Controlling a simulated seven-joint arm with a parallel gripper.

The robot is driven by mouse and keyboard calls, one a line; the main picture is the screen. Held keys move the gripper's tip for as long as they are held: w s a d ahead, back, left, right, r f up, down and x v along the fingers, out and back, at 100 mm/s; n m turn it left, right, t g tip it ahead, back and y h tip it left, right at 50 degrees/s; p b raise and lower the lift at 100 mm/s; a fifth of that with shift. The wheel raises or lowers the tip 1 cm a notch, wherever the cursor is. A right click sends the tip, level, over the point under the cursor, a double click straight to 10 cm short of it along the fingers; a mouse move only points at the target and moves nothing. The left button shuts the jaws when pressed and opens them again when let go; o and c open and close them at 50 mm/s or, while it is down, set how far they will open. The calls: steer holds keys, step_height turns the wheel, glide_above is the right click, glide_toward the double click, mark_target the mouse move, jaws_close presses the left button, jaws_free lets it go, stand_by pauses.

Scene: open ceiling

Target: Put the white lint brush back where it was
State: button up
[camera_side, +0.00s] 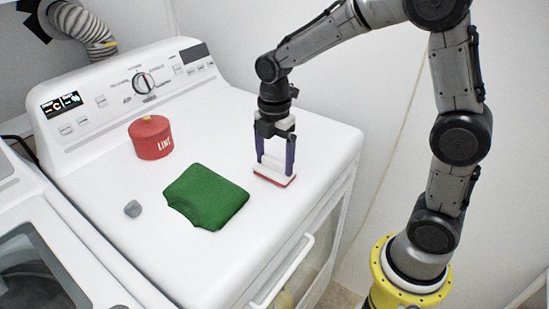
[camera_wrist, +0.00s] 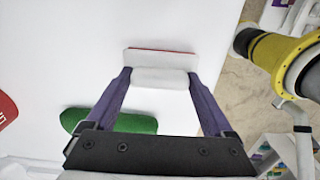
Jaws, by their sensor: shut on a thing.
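The white lint brush (camera_side: 273,172) has a red underside edge and sits at the right part of the white machine top. It also shows in the wrist view (camera_wrist: 160,60), between the fingertips. My gripper (camera_side: 275,165) points down with its purple fingers on either side of the brush, shut on it. The brush's red edge appears at or very close to the machine top; I cannot tell whether it touches. In the wrist view my gripper (camera_wrist: 160,78) has its fingertips at the ends of the brush's white grip.
A folded green cloth (camera_side: 207,196) lies left of the brush. A red lint container (camera_side: 151,137) stands farther back, and a small grey lump (camera_side: 133,208) lies at the front left. The control panel (camera_side: 130,85) rises behind. The machine's (camera_side: 315,140) right edge is close to the brush.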

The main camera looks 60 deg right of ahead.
mark_target(274, 159)
steer(key=shift+f, duration=0.15)
steer(key=o, duration=0.9)
step_height(274, 159, up, 11)
steer(key=shift+s+d+f+m+t, duration=0.2)
steer(key=shift+s+m+t, duration=0.75)
steer(key=shift+s+m, duration=2.15)
steer(key=shift+s+a+f+m+t, duration=0.25)
steer(key=shift+s+m+t, duration=0.65)
steer(key=shift+s+m, duration=2.2)
steer(key=shift+s+d+f+m+t, duration=0.15)
steer(key=shift+s+f+m+t, duration=0.55)
steer(key=shift+s+m, duration=2.4)
steer(key=shift+s+r+n+t, duration=0.25)
steer(key=shift+s+r+n, duration=0.05)
